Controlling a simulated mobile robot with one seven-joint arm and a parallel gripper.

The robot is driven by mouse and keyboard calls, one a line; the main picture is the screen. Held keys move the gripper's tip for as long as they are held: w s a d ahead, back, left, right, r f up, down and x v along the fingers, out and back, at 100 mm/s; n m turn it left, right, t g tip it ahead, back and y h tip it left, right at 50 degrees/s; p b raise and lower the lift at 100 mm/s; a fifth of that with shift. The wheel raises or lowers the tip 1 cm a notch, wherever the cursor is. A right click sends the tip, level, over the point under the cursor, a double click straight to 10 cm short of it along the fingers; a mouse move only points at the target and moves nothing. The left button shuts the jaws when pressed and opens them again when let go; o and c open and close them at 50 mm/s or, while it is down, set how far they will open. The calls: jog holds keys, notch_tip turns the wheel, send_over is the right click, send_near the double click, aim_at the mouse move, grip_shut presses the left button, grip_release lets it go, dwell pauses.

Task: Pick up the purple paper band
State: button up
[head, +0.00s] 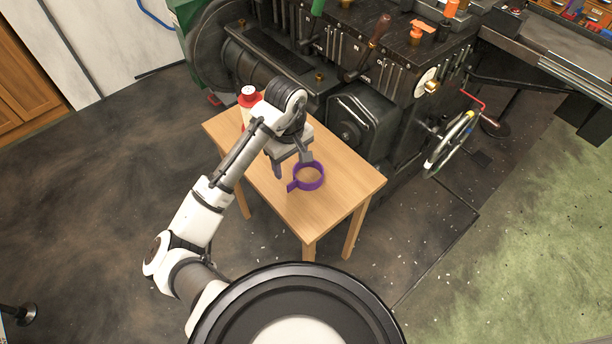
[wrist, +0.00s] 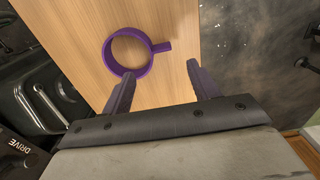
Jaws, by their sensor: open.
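The purple paper band (head: 320,184) is a ring with a short tab, lying on the small wooden table (head: 345,190). In the wrist view the purple band (wrist: 107,55) lies just beyond my fingertips, mostly to the left, with its tab pointing right. My gripper (head: 291,168) is over the table beside the band. In the wrist view my gripper (wrist: 160,70) is open, with nothing between its two fingers. The left fingertip overlaps the ring's near edge in the picture; I cannot tell whether they touch.
A white and red bottle (head: 248,97) stands at the table's far left corner, partly behind my arm. A large dark machine (head: 365,125) with levers and a handwheel (head: 450,143) stands close behind the table. The table's right side is bare.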

aim_at(306, 187)
notch_tip(306, 187, down, 3)
jog(key=shift+f, duration=0.1)
jog(key=shift+s+d+f+b, duration=0.1)
jog(key=shift+s+f+b, duration=0.1)
jog(key=shift+f, duration=1.1)
jog(key=shift+s+f+b, duration=0.1)
jog(key=shift+f+b, duration=0.05)
jog(key=shift+f, duration=1.1)
jog(key=shift+c, duration=0.4)
jog(key=c, duration=1)
